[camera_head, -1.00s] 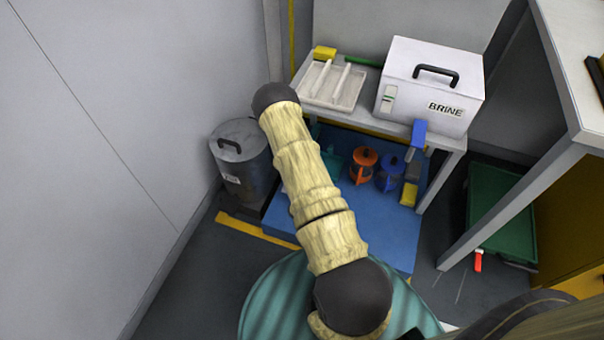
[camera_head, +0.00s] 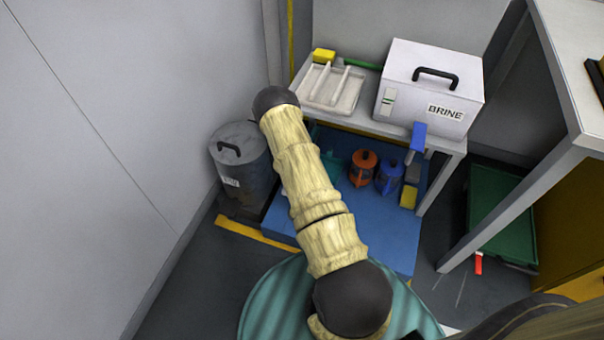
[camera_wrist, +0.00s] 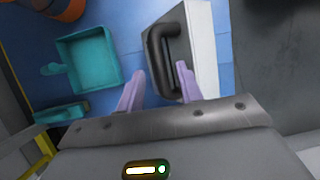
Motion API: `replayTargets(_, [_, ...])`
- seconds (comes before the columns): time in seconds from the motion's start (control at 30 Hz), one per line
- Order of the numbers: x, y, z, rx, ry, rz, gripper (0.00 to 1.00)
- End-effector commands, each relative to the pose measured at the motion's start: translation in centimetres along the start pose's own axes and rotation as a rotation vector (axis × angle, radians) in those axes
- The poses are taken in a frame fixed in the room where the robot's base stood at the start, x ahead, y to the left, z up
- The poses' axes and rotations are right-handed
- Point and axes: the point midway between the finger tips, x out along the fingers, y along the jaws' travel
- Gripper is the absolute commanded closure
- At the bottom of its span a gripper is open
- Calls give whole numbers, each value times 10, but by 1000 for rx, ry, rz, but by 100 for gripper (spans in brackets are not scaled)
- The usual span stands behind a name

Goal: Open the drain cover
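In the head view my arm hides the gripper and this piece. No part in the head view is clearly marked as a drain cover.
A teal scoop (camera_wrist: 88,58) lies left of the fingers. A white BRINE box (camera_head: 432,90) and tray (camera_head: 330,88) stand on a bench. Orange (camera_head: 362,168) and blue (camera_head: 389,176) pots sit below. A grey lidded bin (camera_head: 242,160) is by the left wall.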

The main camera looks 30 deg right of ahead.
Motion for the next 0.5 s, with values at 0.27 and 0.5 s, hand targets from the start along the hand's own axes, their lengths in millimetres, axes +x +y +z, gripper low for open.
replayTargets(0.27, [-38, 1, 0, 0, 3, 3, 64])
replayTargets(0.5, [-86, 1, 2, 2, 2, 0, 64])
